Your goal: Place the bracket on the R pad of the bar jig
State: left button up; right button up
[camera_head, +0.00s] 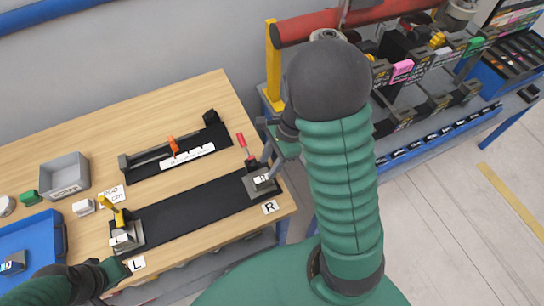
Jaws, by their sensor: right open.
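The bar jig (190,213) is a long black plate on the wooden table, marked L at its left end and R at its right end. A grey piece with a pale mark, which looks like the bracket (262,183), sits on the R pad at the right end, beside a red-handled clamp (242,141). My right gripper (265,140) is open, just above and behind this piece; the fingers are partly hidden by my arm, and contact cannot be judged. Another grey block (125,238) sits at the L end under a yellow-handled clamp (119,217). My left gripper (97,280) is near the lower left; its jaws are unclear.
A second black fixture (175,148) with an orange clamp lies behind the jig. A grey bin (65,175), a green part (30,197) and a blue tray (35,240) are at the left. A bin rack (425,85) stands to the right beyond the table.

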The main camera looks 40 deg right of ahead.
pick_arm(q)
jog(key=shift+a, duration=0.55)
pick_arm(e)
jog(key=s+a+r+n+t+h, duration=0.1)
jog(key=s+a+r+n+h, duration=0.2)
jog(key=a+n, duration=0.6)
jog(key=n+h, duration=0.1)
jog(key=n, duration=1)
jog(key=shift+s+r+n+t, duration=0.15)
jog(key=shift+s+n+t, duration=0.15)
jog(key=shift+n, duration=0.1)
pick_arm(q)
jog(key=shift+d, duration=0.1)
pick_arm(e)
jog(key=shift+w+d, duration=0.1)
jog(key=shift+d, duration=0.05)
